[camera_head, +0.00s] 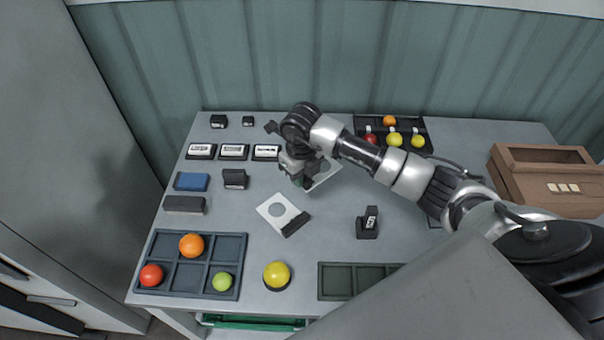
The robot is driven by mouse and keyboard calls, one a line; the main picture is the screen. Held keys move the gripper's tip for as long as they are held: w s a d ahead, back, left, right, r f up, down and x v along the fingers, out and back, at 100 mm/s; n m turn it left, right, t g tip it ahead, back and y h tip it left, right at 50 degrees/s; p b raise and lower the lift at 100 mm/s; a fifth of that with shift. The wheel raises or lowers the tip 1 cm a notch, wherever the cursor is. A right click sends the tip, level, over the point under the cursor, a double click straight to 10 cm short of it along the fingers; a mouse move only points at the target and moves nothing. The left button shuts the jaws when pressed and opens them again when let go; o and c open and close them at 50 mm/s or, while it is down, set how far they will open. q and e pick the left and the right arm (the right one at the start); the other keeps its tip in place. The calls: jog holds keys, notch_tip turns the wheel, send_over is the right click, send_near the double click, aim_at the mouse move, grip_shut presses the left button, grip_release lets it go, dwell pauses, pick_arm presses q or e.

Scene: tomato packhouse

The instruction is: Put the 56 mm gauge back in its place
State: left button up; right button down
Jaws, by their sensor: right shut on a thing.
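My right gripper (300,178) reaches in from the right over the middle of the table and points down. It is shut on a white gauge plate (326,178) with a hole, partly hidden by the gripper and arm. A second white gauge plate (271,204) with a round hole and a dark grip block lies on the table, in front of the gripper and slightly left. I cannot read a size on either plate. My left gripper is not in view.
Three labelled dark blocks (233,151) stand in a row at back left, near blue (191,182) and dark blocks. A divided tray (166,249) holds tomatoes at front left. A wooden box (540,200) stands at right.

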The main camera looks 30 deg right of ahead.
aim_at(302, 203)
jog(key=shift+d+f+m, duration=0.1)
jog(key=shift+f+m, duration=0.15)
jog(key=shift+m, duration=0.05)
jog(key=shift+f+b, duration=3.1)
jog(key=shift+f, duration=0.85)
jog(key=shift+f+b, duration=0.3)
jog(key=shift+f, duration=0.05)
jog(key=c, duration=0.9)
grip_release()
jog(key=shift+c, duration=0.2)
jog(key=c, duration=0.3)
jog(key=shift+r+p, duration=2.6)
jog(key=shift+r, duration=0.95)
